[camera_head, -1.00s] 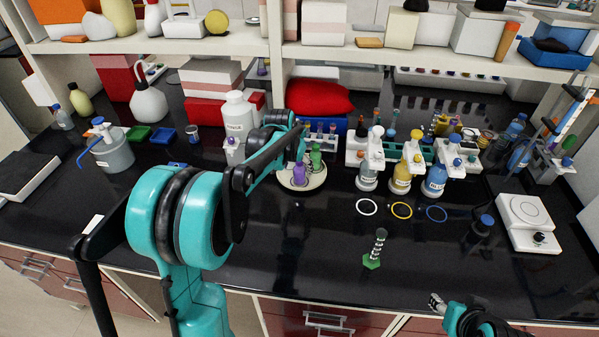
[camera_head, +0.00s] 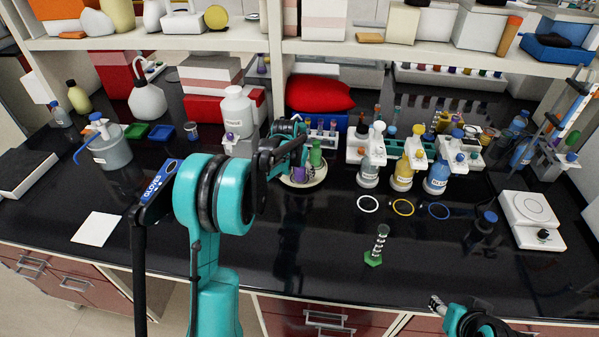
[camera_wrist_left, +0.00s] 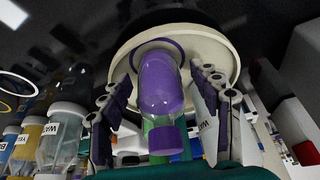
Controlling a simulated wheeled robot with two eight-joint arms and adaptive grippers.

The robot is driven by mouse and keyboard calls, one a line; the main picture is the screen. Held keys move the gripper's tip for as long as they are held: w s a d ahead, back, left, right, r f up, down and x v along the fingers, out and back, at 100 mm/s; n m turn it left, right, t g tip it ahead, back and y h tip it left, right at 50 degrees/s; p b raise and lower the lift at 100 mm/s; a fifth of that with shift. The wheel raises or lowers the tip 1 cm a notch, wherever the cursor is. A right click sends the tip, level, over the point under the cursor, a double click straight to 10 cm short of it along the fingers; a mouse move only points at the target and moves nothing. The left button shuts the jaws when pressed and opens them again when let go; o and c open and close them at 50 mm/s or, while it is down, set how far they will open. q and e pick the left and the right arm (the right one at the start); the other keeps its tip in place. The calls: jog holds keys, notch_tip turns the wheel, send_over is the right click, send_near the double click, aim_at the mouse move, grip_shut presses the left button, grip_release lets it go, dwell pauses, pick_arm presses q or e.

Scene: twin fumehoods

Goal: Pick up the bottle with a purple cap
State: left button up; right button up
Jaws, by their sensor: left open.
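The purple-capped bottle (camera_wrist_left: 160,88) stands on a round cream tray (camera_wrist_left: 225,50) inside a purple ring. In the left wrist view its purple cap points toward the camera. My left gripper (camera_wrist_left: 158,100) is open, with one finger on each side of the bottle; I cannot tell whether either touches it. In the head view the bottle (camera_head: 299,173) shows just below my left gripper (camera_head: 292,160), partly covered by it. A green bottle (camera_head: 316,155) stands next to it on the tray. My right gripper (camera_head: 437,303) is low at the front edge, apart from everything; its jaws are too small to judge.
White, yellow and blue wash bottles (camera_head: 403,172) stand to the right, with coloured rings (camera_head: 403,207) before them. A large white bottle (camera_head: 237,113) stands behind left. The front middle of the bench is mostly clear.

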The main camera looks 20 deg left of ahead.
pick_arm(q)
jog(key=c, duration=1.3)
jog(key=shift+r, duration=0.1)
jog(key=shift+c, duration=0.2)
